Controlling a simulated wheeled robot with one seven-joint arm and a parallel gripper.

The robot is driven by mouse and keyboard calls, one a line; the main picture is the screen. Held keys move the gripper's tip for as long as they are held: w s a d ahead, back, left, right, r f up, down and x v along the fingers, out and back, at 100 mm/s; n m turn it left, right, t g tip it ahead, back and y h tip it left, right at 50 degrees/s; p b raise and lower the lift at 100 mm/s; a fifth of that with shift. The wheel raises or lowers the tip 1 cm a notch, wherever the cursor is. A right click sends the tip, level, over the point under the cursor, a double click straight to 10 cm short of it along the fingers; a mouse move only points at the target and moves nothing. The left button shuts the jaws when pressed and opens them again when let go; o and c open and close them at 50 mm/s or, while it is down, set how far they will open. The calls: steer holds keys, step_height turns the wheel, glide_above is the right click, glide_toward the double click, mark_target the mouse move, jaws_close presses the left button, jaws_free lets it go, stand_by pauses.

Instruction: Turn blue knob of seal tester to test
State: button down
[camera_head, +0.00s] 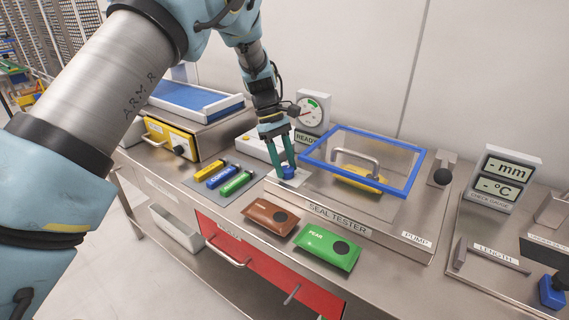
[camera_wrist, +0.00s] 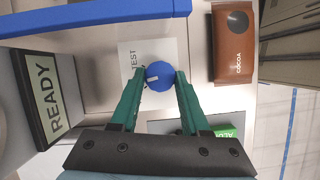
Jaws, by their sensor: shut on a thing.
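The seal tester (camera_head: 330,220) is a steel box with a blue-framed clear lid (camera_head: 362,160) and a yellow item (camera_head: 358,180) under it. Its blue knob (camera_head: 288,173) sits at the left end, and it also shows in the wrist view (camera_wrist: 160,75) on a white label plate (camera_wrist: 130,62) with the word TEST partly readable. A white mark on the knob points left in the wrist view. My gripper (camera_head: 283,168) reaches down from above. Its green fingers, also in the wrist view (camera_wrist: 160,82), are shut on the knob, one on each side.
A gauge with a READY sign (camera_head: 308,120) stands behind the knob. Brown (camera_head: 271,215) and green (camera_head: 328,246) packets lie in front. Several coloured sticks (camera_head: 222,178) lie left. A PUMP lever (camera_head: 443,176) and check gauge (camera_head: 495,178) are at right.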

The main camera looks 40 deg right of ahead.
steer(key=m+y, duration=0.1)
steer(key=m, duration=0.3)
steer(key=shift+d+m+y, duration=0.2)
steer(key=shift+m+y, duration=0.1)
steer(key=shift+y, duration=0.1)
steer(key=m+t+y, duration=0.1)
steer(key=m, duration=0.3)
steer(key=shift+d, duration=0.15)
steer(key=shift+m, duration=0.3)
steer(key=shift+c, duration=1.9)
jaws_free()
steer(key=shift+s, duration=0.1)
steer(key=b+v, duration=0.2)
steer(key=v, duration=0.9)
steer(key=shift+d, duration=0.25)
steer(key=shift+f, duration=0.1)
